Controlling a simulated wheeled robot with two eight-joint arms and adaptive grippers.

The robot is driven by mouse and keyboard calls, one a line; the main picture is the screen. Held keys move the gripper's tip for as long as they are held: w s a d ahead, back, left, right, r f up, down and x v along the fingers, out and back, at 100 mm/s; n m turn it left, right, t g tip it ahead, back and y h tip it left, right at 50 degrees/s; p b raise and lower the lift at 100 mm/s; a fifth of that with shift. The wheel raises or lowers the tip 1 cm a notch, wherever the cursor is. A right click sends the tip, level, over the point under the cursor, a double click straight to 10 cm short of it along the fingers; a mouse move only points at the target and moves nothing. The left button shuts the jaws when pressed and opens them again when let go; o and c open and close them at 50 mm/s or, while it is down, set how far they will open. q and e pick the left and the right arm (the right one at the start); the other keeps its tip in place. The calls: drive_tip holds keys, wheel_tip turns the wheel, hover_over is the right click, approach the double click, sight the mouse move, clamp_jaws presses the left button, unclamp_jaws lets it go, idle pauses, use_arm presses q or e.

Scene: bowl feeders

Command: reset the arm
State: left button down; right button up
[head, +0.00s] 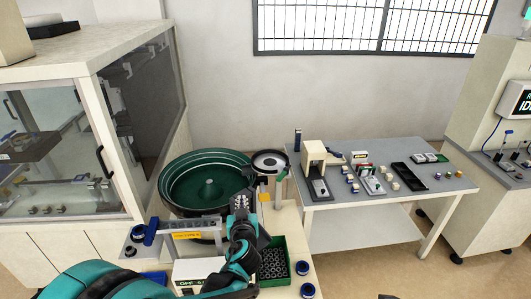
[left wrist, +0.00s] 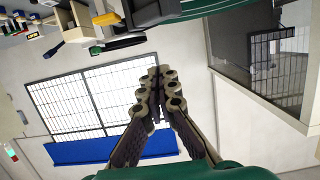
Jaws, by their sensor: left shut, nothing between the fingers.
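My left arm (head: 120,285) comes in from the bottom left in the head view, teal and black. My left gripper (head: 241,202) is raised in front of the green bowl feeder (head: 175,183), its fingers pointing away from me. In the left wrist view the two dark fingers of the left gripper (left wrist: 158,78) meet at their tips, with nothing between them. Whether the gripper touches anything below it cannot be told. My right gripper does not show.
A small round feeder (head: 269,160) stands right of the bowl. A green bin (head: 290,262) of dark parts is near the gripper. A grey table (head: 440,190) with small parts is at the right. A glass-sided cabinet (head: 115,205) stands at the left.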

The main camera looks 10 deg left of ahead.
use_arm(q)
drive_tip(key=s+a+g, duration=0.4)
drive_tip(key=s, duration=0.6)
drive_tip(key=s+d+f+m+g+h, duration=0.1)
drive_tip(key=s+d+h, duration=0.1)
drive_tip(key=s, duration=0.6)
drive_tip(key=s+d+f+m+g+h, duration=0.2)
drive_tip(key=s, duration=0.6)
drive_tip(key=shift+d, duration=0.4)
drive_tip(key=shift+f, duration=0.1)
